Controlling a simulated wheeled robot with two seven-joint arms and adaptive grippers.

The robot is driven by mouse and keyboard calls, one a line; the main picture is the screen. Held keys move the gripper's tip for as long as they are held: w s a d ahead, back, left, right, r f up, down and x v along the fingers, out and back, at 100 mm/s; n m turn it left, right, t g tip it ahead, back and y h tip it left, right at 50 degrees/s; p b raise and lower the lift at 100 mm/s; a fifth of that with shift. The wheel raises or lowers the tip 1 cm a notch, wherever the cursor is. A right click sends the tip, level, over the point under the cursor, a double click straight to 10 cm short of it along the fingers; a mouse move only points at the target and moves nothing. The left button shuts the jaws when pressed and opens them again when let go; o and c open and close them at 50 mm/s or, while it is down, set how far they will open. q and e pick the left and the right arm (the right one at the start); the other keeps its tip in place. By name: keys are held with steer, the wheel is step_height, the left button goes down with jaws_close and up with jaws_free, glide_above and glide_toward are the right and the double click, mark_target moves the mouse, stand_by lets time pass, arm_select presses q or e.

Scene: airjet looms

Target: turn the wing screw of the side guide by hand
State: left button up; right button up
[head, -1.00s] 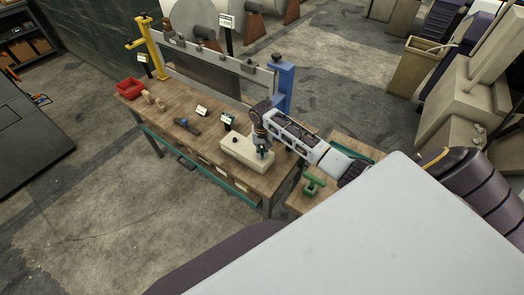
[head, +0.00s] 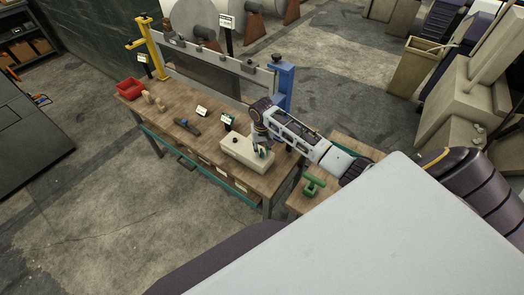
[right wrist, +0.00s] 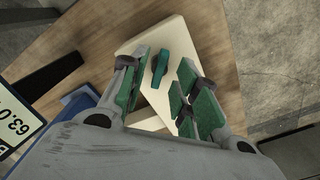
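The side guide is a cream block (head: 240,155) on the wooden table; it also shows in the right wrist view (right wrist: 182,42). A teal wing screw (right wrist: 159,68) stands on its face in the right wrist view. My right gripper (head: 264,150) is over the right end of the block. In the right wrist view my right gripper (right wrist: 160,92) is open, with green-padded fingers apart on the left and right. The screw lies in the gap, nearer the left finger, with space visible around it. In the head view the gripper mostly hides the screw. My left gripper is not in view.
The table (head: 185,150) also holds a red bin (head: 129,88), small labels and a dark tool (head: 187,126). A blue post (head: 283,88) and a long metal frame stand behind. A green T-shaped handle (head: 314,185) sits on a side table at right.

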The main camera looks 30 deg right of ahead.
steer(key=shift+r, duration=2.35)
step_height(320, 180, up, 12)
steer(key=shift+f, duration=0.1)
